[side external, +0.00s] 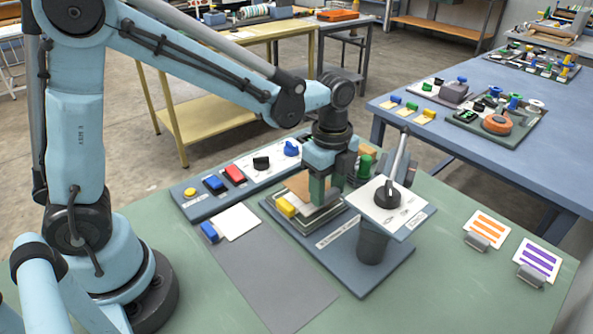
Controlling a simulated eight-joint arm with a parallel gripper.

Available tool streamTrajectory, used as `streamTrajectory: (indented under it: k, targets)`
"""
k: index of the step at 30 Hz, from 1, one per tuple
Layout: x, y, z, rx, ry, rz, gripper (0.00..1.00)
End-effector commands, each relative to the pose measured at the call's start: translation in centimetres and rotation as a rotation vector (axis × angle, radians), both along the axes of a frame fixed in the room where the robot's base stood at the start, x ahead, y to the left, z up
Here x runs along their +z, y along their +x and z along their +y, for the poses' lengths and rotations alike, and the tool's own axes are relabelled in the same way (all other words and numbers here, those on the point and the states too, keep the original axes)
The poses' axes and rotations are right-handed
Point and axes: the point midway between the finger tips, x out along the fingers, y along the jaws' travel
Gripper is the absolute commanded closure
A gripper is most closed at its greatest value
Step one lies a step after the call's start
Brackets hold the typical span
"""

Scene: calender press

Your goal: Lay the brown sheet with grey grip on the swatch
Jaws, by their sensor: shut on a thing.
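The brown sheet (299,183) shows partly behind and left of my gripper, over the low stack on the press base. My gripper (328,194) points down there and is shut; the grey grip is hidden between its fingers. A pale sheet with a yellow grip (286,208) lies at the front left of the stack, just below the brown sheet. I cannot tell whether the brown sheet touches it. No separate swatch can be clearly made out; the layers under the brown sheet are largely covered by it and my gripper.
A post with a white lever panel (388,206) stands close right of my gripper. A control strip (233,175) with coloured switches lies behind. Striped cards (487,228) stand at right.

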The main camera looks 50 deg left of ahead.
Motion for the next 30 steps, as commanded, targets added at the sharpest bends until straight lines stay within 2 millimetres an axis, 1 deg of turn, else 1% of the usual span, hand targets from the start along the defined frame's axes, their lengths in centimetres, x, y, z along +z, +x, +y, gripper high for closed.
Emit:
streamTrajectory:
  k: [17, 30]
  targets:
    - [0.0, 0.0, 0.0, 0.0, 0.0, 0.0, 0.81]
    - [-1.2, 0.0, 0.0, 0.0, 0.0, 0.0, 0.81]
